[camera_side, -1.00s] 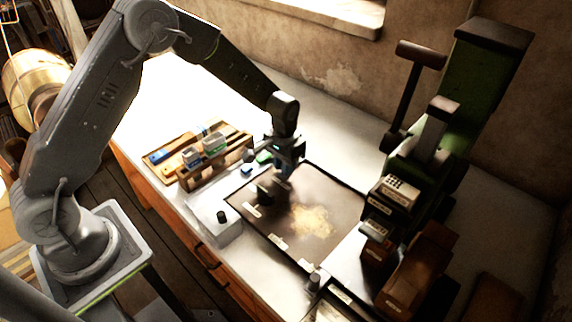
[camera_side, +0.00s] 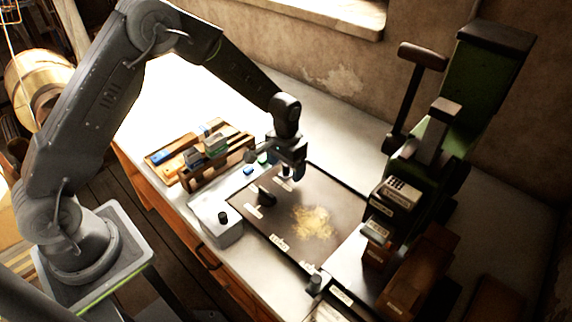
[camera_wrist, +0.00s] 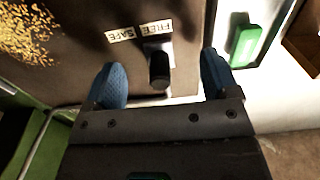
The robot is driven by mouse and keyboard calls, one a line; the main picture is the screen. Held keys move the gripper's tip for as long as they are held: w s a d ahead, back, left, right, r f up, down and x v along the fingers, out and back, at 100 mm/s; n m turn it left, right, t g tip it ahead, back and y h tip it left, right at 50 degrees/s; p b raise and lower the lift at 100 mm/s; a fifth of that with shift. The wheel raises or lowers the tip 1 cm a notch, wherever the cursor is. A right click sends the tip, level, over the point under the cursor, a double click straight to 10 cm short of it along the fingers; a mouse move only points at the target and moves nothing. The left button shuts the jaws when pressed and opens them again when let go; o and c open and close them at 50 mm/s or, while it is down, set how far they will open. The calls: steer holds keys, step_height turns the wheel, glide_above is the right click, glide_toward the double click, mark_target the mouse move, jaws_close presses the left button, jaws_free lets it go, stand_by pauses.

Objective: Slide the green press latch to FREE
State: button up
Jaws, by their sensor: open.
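In the wrist view a dark upright knob (camera_wrist: 159,68) stands on a small grey plate beside the FREE label (camera_wrist: 156,28). The SAFE label (camera_wrist: 119,34) lies to the left of FREE. No green shows on this knob, which I take as the latch. My gripper (camera_wrist: 161,80) is open, with one blue fingertip on each side of the knob and a gap on both sides. In the side view my gripper (camera_side: 291,166) is low over the far left part of the dark mat and hides the knob.
A green block (camera_wrist: 246,45) lies on a white surface to the right. A wooden rack (camera_side: 215,160) stands left; the green press (camera_side: 480,75) stands right.

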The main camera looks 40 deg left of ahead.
steer(key=shift+r, duration=4)
steer(key=shift+r, duration=0.15)
steer(key=s+a+r+t, duration=0.1)
steer(key=s+r+t, duration=0.2)
steer(key=s+r, duration=0.9)
steer(key=s+a+r+t, duration=0.1)
steer(key=s+r, duration=0.5)
steer(key=s, duration=0.8)
steer(key=shift+t, duration=0.8)
